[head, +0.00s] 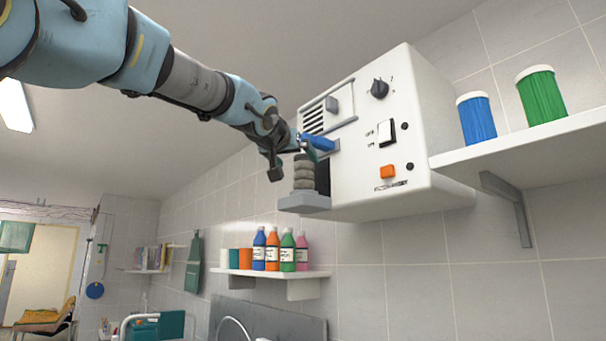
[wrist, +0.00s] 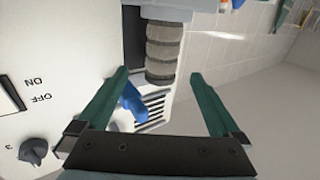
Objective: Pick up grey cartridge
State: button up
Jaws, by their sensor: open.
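The grey cartridge (head: 303,173) is a ribbed upright cylinder. It stands on a small grey ledge (head: 304,202) at the front of a white wall machine (head: 425,140), before a dark slot. My gripper (head: 311,150) is just above the cartridge's top in the head view, its tips partly hidden there. In the wrist view my gripper (wrist: 160,76) has its two teal fingers spread wide and empty. The cartridge (wrist: 164,50) shows between and just beyond the fingertips, with a gap to each finger. I see no contact.
A blue lever (wrist: 133,102) on the machine lies close by one finger. A dark knob (head: 379,88), a switch (head: 387,133) and an orange button (head: 388,172) are on the machine's face. A right shelf (head: 520,150) holds blue and green canisters. A lower shelf (head: 270,273) holds several bottles.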

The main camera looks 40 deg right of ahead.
aim_at(301, 165)
jog(key=shift+x, duration=0.85)
jog(key=p+x, duration=0.3)
jog(key=x, duration=0.2)
jog(key=shift+w+a+r, duration=0.1)
jog(key=shift+w+r, duration=0.05)
jog(key=shift+r, duration=0.05)
jog(key=shift+w+f, duration=0.15)
jog(key=shift+c, duration=0.2)
jog(key=c, duration=1.4)
jog(key=shift+c, duration=0.2)
